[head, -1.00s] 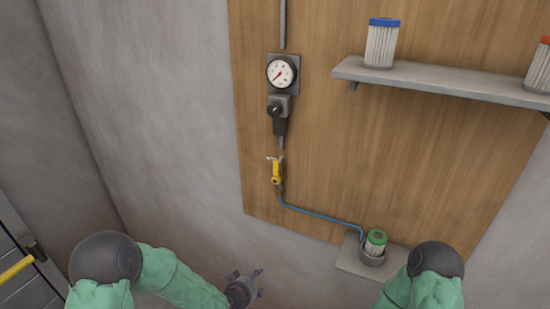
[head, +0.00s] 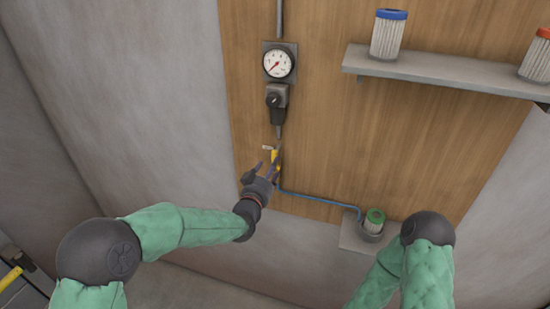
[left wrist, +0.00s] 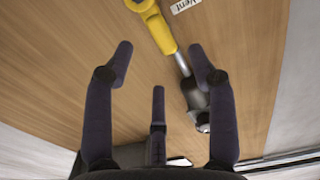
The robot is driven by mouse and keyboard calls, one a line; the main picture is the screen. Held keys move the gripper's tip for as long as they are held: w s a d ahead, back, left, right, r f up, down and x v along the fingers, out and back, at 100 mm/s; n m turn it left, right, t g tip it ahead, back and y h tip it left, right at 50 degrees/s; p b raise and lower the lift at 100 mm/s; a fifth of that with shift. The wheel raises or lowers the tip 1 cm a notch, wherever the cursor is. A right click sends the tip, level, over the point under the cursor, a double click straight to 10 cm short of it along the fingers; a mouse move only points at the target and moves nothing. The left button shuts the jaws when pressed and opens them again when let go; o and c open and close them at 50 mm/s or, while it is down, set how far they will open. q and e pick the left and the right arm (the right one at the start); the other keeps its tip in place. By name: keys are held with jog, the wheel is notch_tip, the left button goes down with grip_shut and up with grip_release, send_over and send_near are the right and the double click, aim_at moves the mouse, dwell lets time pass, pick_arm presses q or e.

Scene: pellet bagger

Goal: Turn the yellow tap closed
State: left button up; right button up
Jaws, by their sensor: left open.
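The yellow tap (head: 275,156) sits on the wooden wall panel, below the gauge and above the blue tube. In the left wrist view the yellow tap (left wrist: 158,30) lies at the top, slanting, beyond the fingertips. My left gripper (head: 262,174) is open and empty, just below and left of the tap, covering part of its lower end. In the left wrist view its spread fingers (left wrist: 160,62) point at the tap; I cannot tell whether any finger touches it. My right gripper is out of view; only the right arm shows.
A round gauge (head: 278,64) and a black knob (head: 275,98) are above the tap. A blue tube (head: 318,199) runs right to a green-topped filter (head: 374,220). A grey shelf (head: 440,69) holds blue-topped and red-topped filters. A "Vent" label (left wrist: 184,4) is beside the tap.

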pick_arm(q)
jog(key=x, duration=0.6)
grip_shut()
